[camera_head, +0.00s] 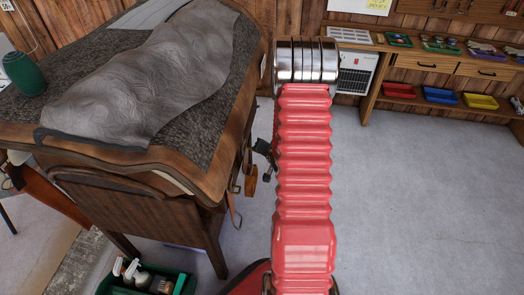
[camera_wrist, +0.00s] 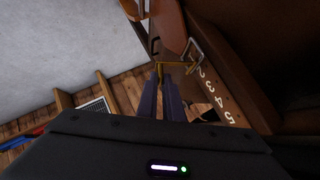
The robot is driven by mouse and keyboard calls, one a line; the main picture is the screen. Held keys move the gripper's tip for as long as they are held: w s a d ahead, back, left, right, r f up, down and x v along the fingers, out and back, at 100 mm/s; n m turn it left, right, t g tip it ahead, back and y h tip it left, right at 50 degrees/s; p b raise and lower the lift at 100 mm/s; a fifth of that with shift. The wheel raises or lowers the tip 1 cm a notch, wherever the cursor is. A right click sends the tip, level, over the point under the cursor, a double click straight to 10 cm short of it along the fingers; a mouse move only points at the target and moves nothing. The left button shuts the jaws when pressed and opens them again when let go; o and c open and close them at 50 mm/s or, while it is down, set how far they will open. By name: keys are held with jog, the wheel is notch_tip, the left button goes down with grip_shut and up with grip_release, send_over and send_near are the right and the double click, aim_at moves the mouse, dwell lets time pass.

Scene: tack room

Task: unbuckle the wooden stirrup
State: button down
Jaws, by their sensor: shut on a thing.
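In the wrist view, my gripper (camera_wrist: 161,75) has its two dark fingers close together on a thin brass-coloured piece (camera_wrist: 177,67). This piece sits next to a pale metal buckle frame (camera_wrist: 196,51). A brown leather strap (camera_wrist: 217,96) with holes and white numbers runs down right from the buckle. Another length of brown leather (camera_wrist: 168,24) rises above the fingers. In the head view, my gripper (camera_head: 267,160) is small and dark beside the bench, partly hidden by my red arm. A small brown piece (camera_head: 252,180), perhaps the wooden stirrup, hangs near it; its details are too small to tell.
A wooden bench (camera_head: 150,205) with a dark mat and grey cover (camera_head: 150,70) stands left of my arm. A green crate (camera_head: 180,284) with bottles is on the floor below. Shelves with coloured trays (camera_head: 440,96) line the back right. The grey floor at right is clear.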

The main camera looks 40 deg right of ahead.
jog(key=shift+w+a+r+n+g+h, duration=0.2)
jog(key=shift+r+n+g+h, duration=0.15)
jog(key=shift+r+g, duration=0.15)
jog(key=shift+w+a+r+n+g+h, duration=0.15)
jog(key=shift+r+n+g+h, duration=0.1)
jog(key=shift+r+n+g, duration=0.2)
jog(key=shift+d, duration=0.1)
jog(key=c, duration=1.9)
grip_release()
jog(key=shift+s, duration=0.1)
jog(key=shift+v, duration=6.75)
jog(key=shift+r, duration=0.1)
